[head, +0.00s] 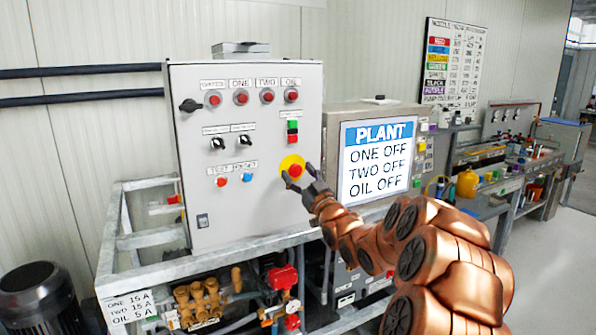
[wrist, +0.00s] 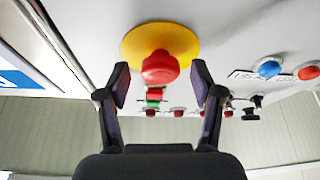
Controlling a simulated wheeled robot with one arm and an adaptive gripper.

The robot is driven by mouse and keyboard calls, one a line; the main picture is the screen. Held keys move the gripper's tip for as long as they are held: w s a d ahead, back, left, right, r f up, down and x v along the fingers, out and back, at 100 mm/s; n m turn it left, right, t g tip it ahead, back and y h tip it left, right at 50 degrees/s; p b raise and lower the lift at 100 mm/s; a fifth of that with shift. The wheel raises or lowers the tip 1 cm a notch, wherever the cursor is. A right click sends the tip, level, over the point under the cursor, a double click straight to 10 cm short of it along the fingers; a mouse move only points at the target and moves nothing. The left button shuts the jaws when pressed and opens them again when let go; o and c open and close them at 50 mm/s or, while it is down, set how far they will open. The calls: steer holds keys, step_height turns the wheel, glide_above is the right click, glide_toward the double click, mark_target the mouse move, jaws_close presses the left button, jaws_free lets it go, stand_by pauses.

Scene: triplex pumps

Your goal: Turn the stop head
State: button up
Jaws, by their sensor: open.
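The stop head is a red mushroom knob (head: 295,170) on a yellow round plate (head: 287,163), on the right side of the grey control cabinet's front. In the wrist view the red knob (wrist: 160,67) stands out from its yellow plate (wrist: 183,38) near the top middle. My gripper (head: 301,178) is at the knob in the head view. In the wrist view my gripper (wrist: 160,85) is open, with one dark finger on each side of the knob and gaps between. I cannot tell how deep the fingers reach around it.
The cabinet (head: 240,210) carries red lamps, black selector switches, and a green and red button pair (head: 293,131) above the knob. A screen (head: 377,160) reading PLANT, ONE OFF, TWO OFF, OIL OFF stands right of it. A metal frame (head: 150,268) with pump fittings lies below.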

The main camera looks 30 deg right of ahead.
steer(key=shift+w, duration=0.15)
steer(key=c, duration=1.2)
steer(key=shift+o, duration=0.2)
steer(key=m+b, duration=0.1)
steer(key=m+h+b, duration=0.1)
steer(key=shift+a+f+m, duration=0.15)
steer(key=shift+f+m, duration=0.1)
steer(key=shift+m, duration=0.05)
steer(key=m+h+b, duration=0.1)
steer(key=m, duration=0.1)
steer(key=m+h+b, duration=0.2)
steer(key=m, duration=0.1)
steer(key=shift+r+g+b, duration=0.2)
steer(key=shift+g+b, duration=0.1)
steer(key=shift+m, duration=0.3)
steer(key=o, duration=1.2)
steer(key=shift+c, duration=0.2)
